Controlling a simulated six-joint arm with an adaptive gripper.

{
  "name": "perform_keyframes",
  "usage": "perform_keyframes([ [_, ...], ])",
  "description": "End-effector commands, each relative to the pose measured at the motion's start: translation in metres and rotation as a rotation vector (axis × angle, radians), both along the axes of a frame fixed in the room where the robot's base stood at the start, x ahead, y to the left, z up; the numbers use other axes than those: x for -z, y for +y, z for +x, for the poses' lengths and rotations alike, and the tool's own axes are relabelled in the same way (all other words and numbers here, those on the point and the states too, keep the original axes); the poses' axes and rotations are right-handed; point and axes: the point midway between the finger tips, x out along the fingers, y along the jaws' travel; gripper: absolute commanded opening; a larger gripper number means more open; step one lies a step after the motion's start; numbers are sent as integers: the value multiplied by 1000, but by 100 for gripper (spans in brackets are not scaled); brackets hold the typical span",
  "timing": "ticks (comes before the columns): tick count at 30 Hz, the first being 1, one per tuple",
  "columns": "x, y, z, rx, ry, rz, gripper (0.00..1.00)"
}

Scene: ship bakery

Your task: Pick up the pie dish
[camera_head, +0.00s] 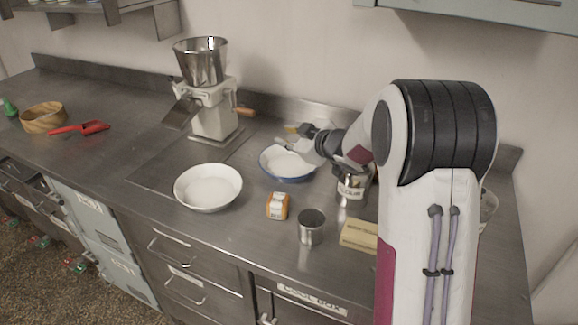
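A round white dish with a blue rim (275,173), which looks like the pie dish, sits on the steel counter at the middle. The gripper is small in this view and partly covers the dish's far rim. I cannot tell whether its fingers touch the rim or how far apart they are. A plain white bowl (208,187) stands on the counter to the left of the dish and nearer the front.
A grinder with a metal hopper (202,62) stands behind left. An orange-and-white box (277,206), metal cup (311,227), labelled canister (351,190) and yellowish block (358,236) are near the dish. A wooden bowl (45,119) and red scoop (82,129) lie far left.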

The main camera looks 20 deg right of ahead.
Motion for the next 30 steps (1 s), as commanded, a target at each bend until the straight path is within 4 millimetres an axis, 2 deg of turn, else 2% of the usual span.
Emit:
perform_keyframes([
  [1, 12, 0, 4, -28, 2, 8, 23],
  [6, 41, 7, 10, -128, -3, 34, 23],
  [12, 64, 14, 11, -210, -5, 61, 23],
  [30, 74, 16, 10, -234, -6, 71, 23],
])
